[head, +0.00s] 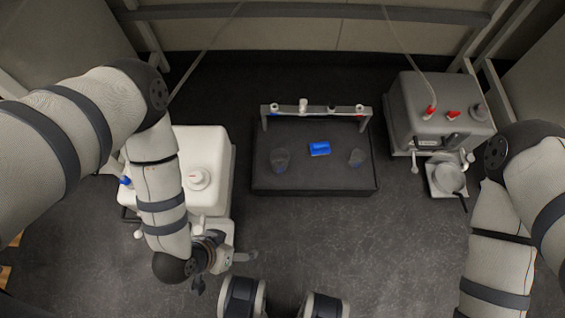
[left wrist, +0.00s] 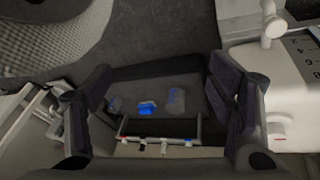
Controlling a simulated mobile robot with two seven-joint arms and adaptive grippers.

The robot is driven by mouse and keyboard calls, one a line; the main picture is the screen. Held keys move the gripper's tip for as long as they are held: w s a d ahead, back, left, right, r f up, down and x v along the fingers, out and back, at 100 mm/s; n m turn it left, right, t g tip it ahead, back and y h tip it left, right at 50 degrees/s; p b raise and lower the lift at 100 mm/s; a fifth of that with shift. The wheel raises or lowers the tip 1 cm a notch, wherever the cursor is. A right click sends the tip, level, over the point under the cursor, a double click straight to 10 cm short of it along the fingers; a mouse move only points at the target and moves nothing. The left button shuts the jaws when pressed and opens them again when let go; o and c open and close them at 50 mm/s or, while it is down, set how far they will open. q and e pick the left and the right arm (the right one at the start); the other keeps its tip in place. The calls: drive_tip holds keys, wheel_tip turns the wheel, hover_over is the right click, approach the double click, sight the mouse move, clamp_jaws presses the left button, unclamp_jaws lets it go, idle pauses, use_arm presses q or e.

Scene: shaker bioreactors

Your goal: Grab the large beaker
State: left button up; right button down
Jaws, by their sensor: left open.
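The large beaker (head: 280,159) is clear glass and stands on the left part of a dark platform (head: 313,186). In the left wrist view the same beaker (left wrist: 176,102) shows between my fingers but farther off. A smaller clear beaker (head: 356,157) stands on the platform's right part; it is faint in the left wrist view (left wrist: 115,103). My left gripper (head: 222,270) is open and empty, nearer to me than the platform and to its left. The left wrist view shows its two spread fingers (left wrist: 155,110). My right gripper is out of view.
A blue block (head: 319,148) lies between the beakers. A grey rail (head: 316,110) spans the platform's back edge. A white machine (head: 205,150) stands left of the platform, and a grey machine (head: 440,110) stands right. The dark surface in front is clear.

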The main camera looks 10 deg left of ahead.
use_arm(q)
drive_tip(key=w+d+f+t+b, duration=0.2)
drive_tip(key=w+f+t+b, duration=0.2)
drive_tip(key=w+f+b, duration=0.6)
drive_tip(key=t+b, duration=0.5)
drive_tip(key=t, duration=0.1)
approach(276, 166)
drive_tip(key=shift+w+d+f+m, duration=0.15)
drive_tip(key=shift+w+f+m, duration=0.1)
drive_tip(key=shift+w, duration=0.3)
drive_tip(key=shift+w+d+f+m, duration=0.15)
drive_tip(key=shift+w+f, duration=0.1)
drive_tip(key=shift+w, duration=0.3)
drive_tip(key=b+x, duration=0.5)
drive_tip(key=x, duration=0.5)
drive_tip(key=shift+w+r, duration=0.1)
drive_tip(key=shift+w, duration=0.1)
drive_tip(key=shift+w+r, duration=0.1)
drive_tip(key=shift+w, duration=0.2)
drive_tip(key=c, duration=1.2)
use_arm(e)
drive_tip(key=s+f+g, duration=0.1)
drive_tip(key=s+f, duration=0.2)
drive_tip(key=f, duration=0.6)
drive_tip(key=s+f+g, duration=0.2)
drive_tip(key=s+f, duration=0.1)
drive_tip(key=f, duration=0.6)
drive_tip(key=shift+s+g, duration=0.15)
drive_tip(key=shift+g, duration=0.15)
